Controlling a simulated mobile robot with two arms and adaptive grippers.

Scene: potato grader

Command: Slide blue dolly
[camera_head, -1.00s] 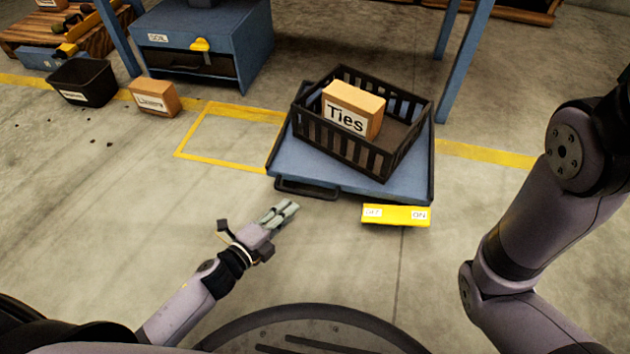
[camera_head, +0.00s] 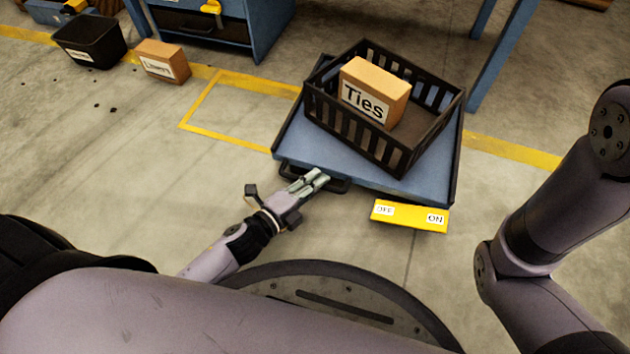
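The blue dolly (camera_head: 335,160) stands on the floor at the centre, with a dark handle (camera_head: 336,187) on its near left edge. A black slatted crate (camera_head: 385,153) sits on it, holding a cardboard box (camera_head: 385,83) labelled "Ties". A yellow pedal (camera_head: 410,215) with small white labels is at the near right edge. My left gripper (camera_head: 316,179) overlaps the handle in the head view; its fingers lie close together. I cannot tell whether they touch or grip the handle. My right gripper is out of view; my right arm shows at the right.
A yellow-outlined floor rectangle (camera_head: 187,126) lies empty left of the dolly. A cardboard box (camera_head: 165,57) and a black bin (camera_head: 88,42) stand beyond it. A blue cabinet (camera_head: 263,30) and a blue post (camera_head: 502,55) stand behind.

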